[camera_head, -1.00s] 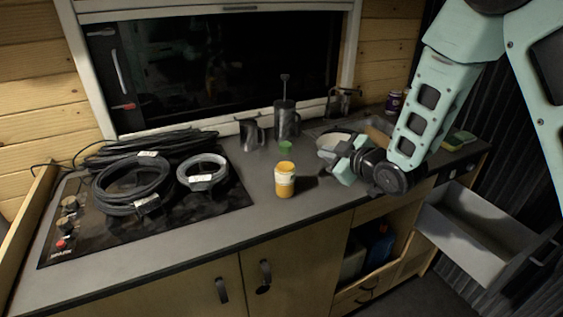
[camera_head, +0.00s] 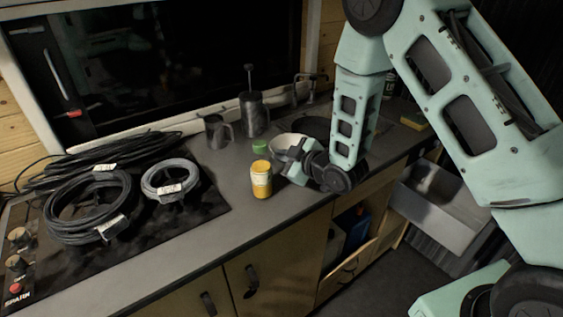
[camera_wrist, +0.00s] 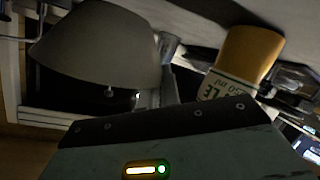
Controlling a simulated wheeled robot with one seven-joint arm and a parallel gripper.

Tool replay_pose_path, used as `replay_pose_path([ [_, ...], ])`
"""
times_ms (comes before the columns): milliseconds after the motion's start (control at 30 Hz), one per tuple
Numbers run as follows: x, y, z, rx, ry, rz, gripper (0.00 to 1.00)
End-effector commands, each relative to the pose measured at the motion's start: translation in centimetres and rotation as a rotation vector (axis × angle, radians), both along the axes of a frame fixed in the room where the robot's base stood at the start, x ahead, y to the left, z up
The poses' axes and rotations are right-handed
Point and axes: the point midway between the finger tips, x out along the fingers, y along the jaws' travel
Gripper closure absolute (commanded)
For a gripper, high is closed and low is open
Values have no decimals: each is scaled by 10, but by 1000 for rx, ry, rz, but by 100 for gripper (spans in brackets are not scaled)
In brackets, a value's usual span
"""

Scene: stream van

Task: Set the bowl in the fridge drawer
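The pale bowl (camera_head: 283,143) is on the worktop side of my gripper, partly hidden behind it in the head view. My gripper (camera_head: 291,159) is low over the worktop, at the bowl's near side. Whether its fingers are apart or closed on the bowl's rim is unclear. The fridge drawer (camera_head: 440,217) is pulled out at right, below worktop height, and its visible inside looks empty.
A yellow jar (camera_head: 261,180) stands close left of my gripper, with a green cup (camera_head: 260,146) behind it. A metal mug (camera_head: 216,132) and a press pot (camera_head: 254,115) stand farther back. Coiled cables (camera_head: 90,205) cover the hob. A sponge (camera_head: 413,121) lies at right.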

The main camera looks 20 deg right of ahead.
Motion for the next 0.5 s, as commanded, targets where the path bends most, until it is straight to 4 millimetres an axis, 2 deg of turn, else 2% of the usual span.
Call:
replay_pose_path([
  [100, 0, 0, -16, -1, 2, 1, 100],
  [200, 0, 0, -24, 0, 1, 1, 100],
  [500, 0, 0, -27, 1, -1, 1, 100],
])
